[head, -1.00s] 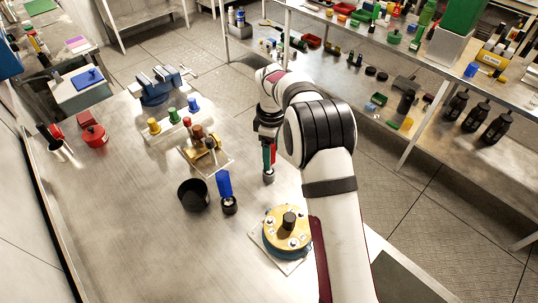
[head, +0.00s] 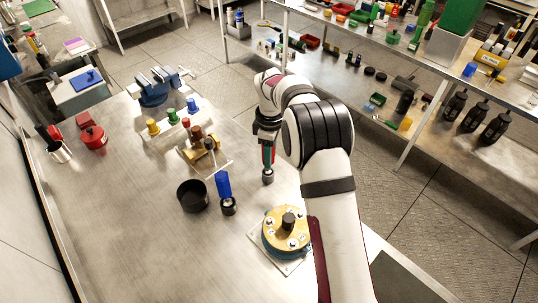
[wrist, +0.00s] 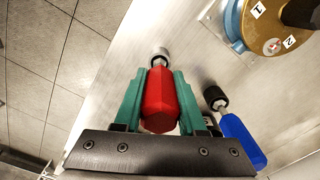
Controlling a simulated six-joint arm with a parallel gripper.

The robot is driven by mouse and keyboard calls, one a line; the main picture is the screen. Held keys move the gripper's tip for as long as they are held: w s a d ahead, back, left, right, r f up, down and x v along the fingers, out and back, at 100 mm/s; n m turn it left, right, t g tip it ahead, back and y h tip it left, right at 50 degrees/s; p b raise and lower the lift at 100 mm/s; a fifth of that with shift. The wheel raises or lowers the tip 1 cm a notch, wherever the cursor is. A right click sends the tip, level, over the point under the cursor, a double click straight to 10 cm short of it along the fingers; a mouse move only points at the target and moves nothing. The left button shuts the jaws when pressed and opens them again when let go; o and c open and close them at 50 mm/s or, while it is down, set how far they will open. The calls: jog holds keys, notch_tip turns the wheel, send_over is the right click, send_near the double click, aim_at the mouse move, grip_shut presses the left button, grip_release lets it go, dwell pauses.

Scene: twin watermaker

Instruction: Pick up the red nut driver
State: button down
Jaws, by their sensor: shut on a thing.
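The red nut driver (wrist: 160,98) stands between the green fingers of my gripper (wrist: 158,100) in the wrist view. The fingers are shut on its red handle, and its metal socket end (wrist: 161,55) points away from the wrist. In the head view my gripper (head: 268,155) is at the right part of the bench, and the driver's lower end (head: 268,176) shows below it, upright. I cannot tell whether that end touches the bench. The red handle is mostly hidden there by the fingers.
A blue-handled driver (head: 223,186) stands close by, and also shows in the wrist view (wrist: 243,140). A black cup (head: 193,196) is left of it. A round brass-topped unit (head: 287,231) sits at the front right.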

notch_tip(320, 180, up, 4)
jog(key=shift+f, duration=0.15)
jog(key=s+d+r, duration=0.3)
jog(key=d+r, duration=0.4)
jog(key=d, duration=0.4)
jog(key=shift+s, duration=0.35)
jog(key=c, duration=1.1)
grip_release()
jog(key=shift+r, duration=0.1)
grip_shut()
jog(key=s+a+f+n, duration=0.2)
jog(key=s+n, duration=0.4)
jog(key=s, duration=0.4)
jog(key=shift+s+a+f, duration=0.25)
jog(key=shift+s+f, duration=0.1)
jog(key=shift+f, duration=0.15)
